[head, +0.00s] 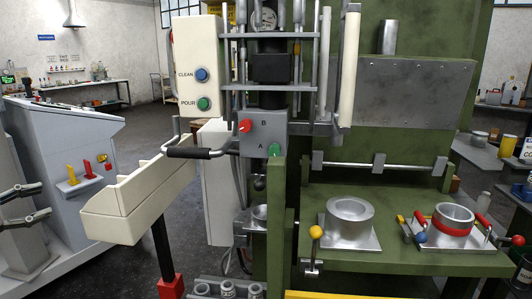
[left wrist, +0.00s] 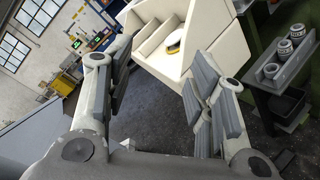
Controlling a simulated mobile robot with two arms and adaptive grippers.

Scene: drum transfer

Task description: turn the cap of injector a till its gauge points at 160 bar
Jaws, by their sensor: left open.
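A small round gauge (head: 263,18) with a pale face sits at the top of the middle column in the head view; its reading is too small to read. A grey block below bears a red knob (head: 245,125) by the letter B and a green knob (head: 274,149) by the letter A. I cannot tell which part is injector a or its cap. My left gripper (head: 42,201) is open and empty at the far left, well away from the column. Its spread fingers also show in the left wrist view (left wrist: 160,88). My right gripper is not in view.
A cream tray (head: 112,219) juts out left of the column. A grey console (head: 62,150) with coloured levers stands at the left. The green press (head: 405,262) carries metal rings at the right. Several pale cylinders stand on a shelf (left wrist: 282,70). Dark floor lies between console and tray.

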